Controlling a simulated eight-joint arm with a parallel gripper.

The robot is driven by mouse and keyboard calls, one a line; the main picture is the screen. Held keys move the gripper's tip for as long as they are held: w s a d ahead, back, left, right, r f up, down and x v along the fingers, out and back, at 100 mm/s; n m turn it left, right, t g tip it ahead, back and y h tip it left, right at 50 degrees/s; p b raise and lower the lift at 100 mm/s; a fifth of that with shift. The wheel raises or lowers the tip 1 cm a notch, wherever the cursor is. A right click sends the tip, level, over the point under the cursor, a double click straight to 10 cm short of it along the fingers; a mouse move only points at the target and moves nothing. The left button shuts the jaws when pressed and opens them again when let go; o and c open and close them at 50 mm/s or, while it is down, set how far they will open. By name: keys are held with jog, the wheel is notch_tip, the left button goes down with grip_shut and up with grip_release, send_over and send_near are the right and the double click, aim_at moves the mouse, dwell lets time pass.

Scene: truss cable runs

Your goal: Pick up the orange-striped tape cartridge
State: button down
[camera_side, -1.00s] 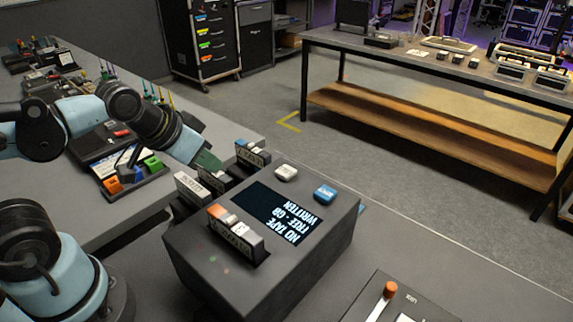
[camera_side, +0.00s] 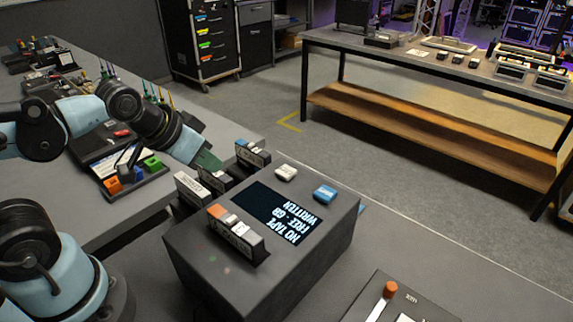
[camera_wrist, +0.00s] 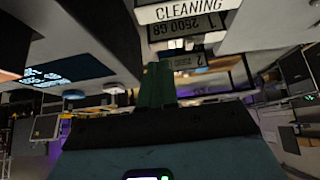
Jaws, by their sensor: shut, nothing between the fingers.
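The orange-striped tape cartridge (camera_side: 237,236) stands upright in the near edge of a dark deck box in the side view. Its orange end (camera_side: 216,211) is at the upper left, with a white label along its side. My gripper (camera_side: 210,162) has green fingers and is behind the box's far-left side, well apart from this cartridge and close to other cartridges. The wrist view shows the green fingers (camera_wrist: 157,86) together and empty. I cannot make out the orange-striped cartridge for certain in the wrist view.
The deck box (camera_side: 200,262) has a screen (camera_side: 275,215), a white button (camera_side: 286,173) and a blue button (camera_side: 325,193). A white-labelled cartridge (camera_side: 192,188) and others (camera_side: 252,153) stand by its left side. A cartridge reading CLEANING (camera_wrist: 188,10) is near my fingers.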

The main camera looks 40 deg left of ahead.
aim_at(232, 219)
dwell(0.3)
jog(key=c, duration=0.9)
grip_release()
jog(key=d+r+n+g, duration=0.1)
jog(key=d+n, duration=0.1)
jog(key=n, duration=0.1)
jog(key=s+d+r+n+g+h, duration=0.1)
jog(key=d+r+n, duration=0.1)
jog(key=d, duration=0.1)
jog(key=d+r+n+g, duration=0.1)
jog(key=d+r+n, duration=0.1)
jog(key=n, duration=0.1)
jog(key=shift+s+d+n, duration=0.3)
jog(key=shift+s+d, duration=0.05)
jog(key=s+d+r+n+g, duration=0.4)
jog(key=s+d+r+n, duration=0.15)
jog(key=n, duration=0.35)
jog(key=f, duration=0.2)
jog(key=d+f, duration=0.1)
jog(key=f, duration=0.3)
jog(key=shift+w+d, duration=0.15)
jog(key=shift+d, duration=0.1)
jog(key=shift+w+a+f, duration=0.1)
jog(key=shift+w+f, duration=0.05)
jog(key=shift+f, duration=1.2)
jog(key=shift+w+f, duration=0.1)
jog(key=shift+f, duration=1.25)
